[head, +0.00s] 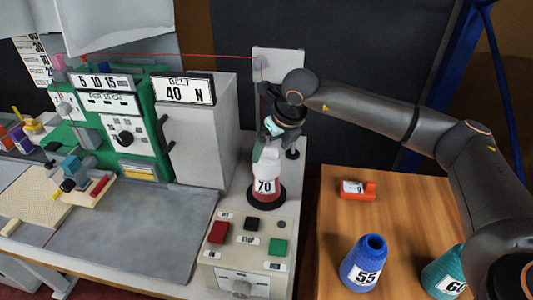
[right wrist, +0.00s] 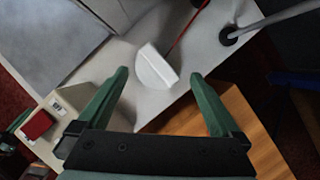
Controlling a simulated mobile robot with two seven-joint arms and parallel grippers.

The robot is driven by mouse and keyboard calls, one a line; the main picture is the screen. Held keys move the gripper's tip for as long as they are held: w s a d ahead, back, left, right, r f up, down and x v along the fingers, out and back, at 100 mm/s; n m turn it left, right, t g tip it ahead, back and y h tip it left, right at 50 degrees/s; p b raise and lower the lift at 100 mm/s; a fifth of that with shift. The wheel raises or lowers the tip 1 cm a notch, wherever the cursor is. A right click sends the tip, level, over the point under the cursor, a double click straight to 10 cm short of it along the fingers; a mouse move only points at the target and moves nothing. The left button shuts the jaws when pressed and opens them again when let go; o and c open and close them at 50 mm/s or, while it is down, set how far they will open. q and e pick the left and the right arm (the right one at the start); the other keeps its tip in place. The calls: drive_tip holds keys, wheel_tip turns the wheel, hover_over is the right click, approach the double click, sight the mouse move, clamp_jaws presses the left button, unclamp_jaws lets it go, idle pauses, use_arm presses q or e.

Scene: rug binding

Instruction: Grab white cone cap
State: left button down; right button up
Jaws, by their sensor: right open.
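The white cone cap (head: 267,160) sits upright over the top of a red cone labelled 70 (head: 266,197), on the panel at the machine's right. In the right wrist view the cap (right wrist: 157,68) shows between the fingers, with clear gaps on both sides. My right gripper (head: 266,140) is open just above and around the cap's upper part; its green fingers also show in the right wrist view (right wrist: 159,74). I cannot tell how far the fingertips reach down beside the cap.
A red button (head: 218,232), a black button and a green button (head: 277,247) lie in front of the cone. A thin post (head: 293,154) stands behind it. A red thread runs overhead. A wooden table (head: 335,230) at right bears blue and teal cones and an orange item.

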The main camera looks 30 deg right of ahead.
sight(267, 156)
drive_tip(key=x, duration=0.5)
drive_tip(key=shift+w, duration=0.15)
drive_tip(key=c, duration=1)
